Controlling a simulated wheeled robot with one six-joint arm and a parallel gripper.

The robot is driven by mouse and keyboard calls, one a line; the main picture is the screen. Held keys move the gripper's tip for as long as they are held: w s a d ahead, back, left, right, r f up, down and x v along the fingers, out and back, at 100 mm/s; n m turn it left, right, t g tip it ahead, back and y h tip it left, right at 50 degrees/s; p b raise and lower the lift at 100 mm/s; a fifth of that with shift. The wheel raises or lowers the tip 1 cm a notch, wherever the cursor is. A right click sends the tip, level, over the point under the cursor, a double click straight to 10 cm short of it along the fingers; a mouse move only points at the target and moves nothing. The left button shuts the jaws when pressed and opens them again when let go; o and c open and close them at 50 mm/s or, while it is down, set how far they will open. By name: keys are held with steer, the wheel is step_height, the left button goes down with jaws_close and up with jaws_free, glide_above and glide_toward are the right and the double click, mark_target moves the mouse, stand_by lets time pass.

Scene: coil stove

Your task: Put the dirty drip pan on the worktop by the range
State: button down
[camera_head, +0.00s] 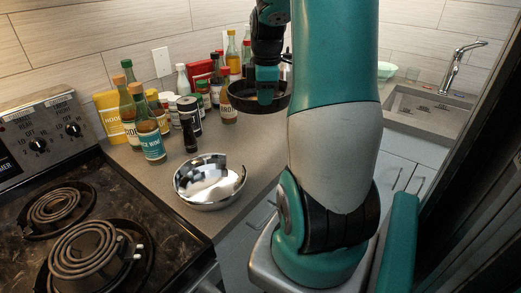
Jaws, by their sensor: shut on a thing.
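The dirty drip pan (245,103) is a dark, round, shallow dish, seen past the bottles and partly hidden by my arm. My gripper (267,98) points down at the pan and is shut on it. The pan is over or on the worktop (262,150) beyond the range; I cannot tell whether it touches the surface. A shiny, clean drip pan (210,190) with a notch in its rim sits on the worktop beside the range (165,225).
Several bottles (150,135), jars and boxes crowd the worktop by the wall. The front coil (85,250) and rear coil (57,205) are on the cooktop. A sink (425,110) with a tap is at the right. Some worktop around the shiny pan is clear.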

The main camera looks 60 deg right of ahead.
step_height(320, 180, down, 17)
steer(key=shift+f+p, duration=0.1)
steer(key=shift+p, duration=0.55)
steer(key=c, duration=1.2)
jaws_free()
steer(key=shift+c, duration=0.2)
steer(key=shift+r, duration=0.2)
step_height(320, 180, up, 12)
steer(key=s, duration=0.1)
steer(key=w+a+r+t+y, duration=0.1)
steer(key=w+a+r, duration=0.15)
steer(key=a, duration=0.85)
steer(key=w+a+r+y, duration=0.1)
steer(key=w+a+r, duration=0.15)
steer(key=a, duration=0.75)
steer(key=s+a+r+g+y, duration=0.1)
steer(key=s+a, duration=0.5)
steer(key=a, duration=0.5)
steer(key=s+a+r+y, duration=0.2)
steer(key=s+a, duration=0.4)
steer(key=a, duration=0.5)
steer(key=shift+s+r+g+b, duration=0.2)
steer(key=shift+r+g+b, duration=0.1)
steer(key=shift+g+b, duration=0.15)
